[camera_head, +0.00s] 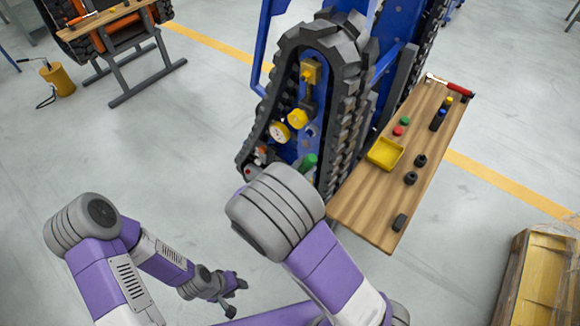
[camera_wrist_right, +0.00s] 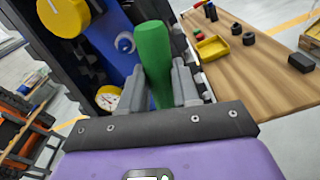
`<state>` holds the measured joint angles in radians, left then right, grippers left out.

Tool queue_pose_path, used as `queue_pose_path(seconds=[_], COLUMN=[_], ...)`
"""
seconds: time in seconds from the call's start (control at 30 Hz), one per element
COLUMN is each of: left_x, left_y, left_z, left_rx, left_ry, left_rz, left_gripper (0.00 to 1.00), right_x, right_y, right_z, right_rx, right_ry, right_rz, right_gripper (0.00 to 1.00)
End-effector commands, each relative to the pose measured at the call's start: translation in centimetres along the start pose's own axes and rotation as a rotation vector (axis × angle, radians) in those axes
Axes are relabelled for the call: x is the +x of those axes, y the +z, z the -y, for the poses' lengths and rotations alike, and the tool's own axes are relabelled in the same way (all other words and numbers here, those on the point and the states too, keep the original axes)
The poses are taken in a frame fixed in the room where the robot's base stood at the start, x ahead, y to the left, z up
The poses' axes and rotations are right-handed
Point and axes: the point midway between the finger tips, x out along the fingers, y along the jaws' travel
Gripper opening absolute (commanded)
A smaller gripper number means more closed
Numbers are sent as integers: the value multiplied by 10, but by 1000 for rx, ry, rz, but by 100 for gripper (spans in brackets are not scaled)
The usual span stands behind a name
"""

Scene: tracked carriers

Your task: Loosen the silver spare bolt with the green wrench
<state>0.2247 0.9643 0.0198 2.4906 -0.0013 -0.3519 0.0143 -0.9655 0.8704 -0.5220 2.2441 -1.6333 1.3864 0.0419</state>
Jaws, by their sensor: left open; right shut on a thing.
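The green wrench (camera_wrist_right: 153,52) shows as a thick green handle standing up between the fingers of my right gripper (camera_wrist_right: 168,88), which is shut on it. In the head view a bit of the green handle (camera_head: 309,162) shows beside the tracked carrier, and my right forearm hides the gripper. The wrench's far end is hidden. I cannot make out the silver spare bolt for certain; a round fitting with a pale centre (camera_wrist_right: 124,43) sits on the blue carrier side behind the handle. My left gripper (camera_head: 231,298) is open and empty, low over the floor.
The blue carrier has a black track (camera_head: 347,100), yellow knobs (camera_head: 297,119) and a gauge (camera_head: 279,132). A wooden bench (camera_head: 365,205) at its right holds a yellow tray (camera_head: 385,153), coloured caps, dark parts and tools. A crate (camera_head: 512,285) stands lower right.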

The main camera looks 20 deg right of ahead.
Motion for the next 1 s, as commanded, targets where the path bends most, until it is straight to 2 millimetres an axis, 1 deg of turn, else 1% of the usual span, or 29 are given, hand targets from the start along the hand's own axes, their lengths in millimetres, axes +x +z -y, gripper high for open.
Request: queue_pose_path(seconds=[0.03, 0.1, 0.3, 0.5, 0.7, 1.0], left_x=[14, 24, 51, 70, 78, 78], left_y=[0, -1, -2, -3, -3, -3], left_z=[5, 9, 19, 26, 29, 29], left_rx=[0, 0, 0, 0, 0, 0], left_ry=[0, 0, 0, 0, 0, 0], left_rz=[0, 0, 0, 0, 0, 0], left_gripper=[43, 43, 43, 43, 43, 43], right_x=[0, 1, 1, 1, 1, 1], right_y=[-8, -10, -15, -17, -16, -15], right_z=[9, 18, 42, 60, 68, 68], right_rx=[42, 100, 260, 386, 448, 457], right_ry=[3, 6, 16, 24, 29, 30], right_rz=[0, 0, -2, -3, -4, -3], right_gripper=[0, 0, 0, 0, 0, 0])
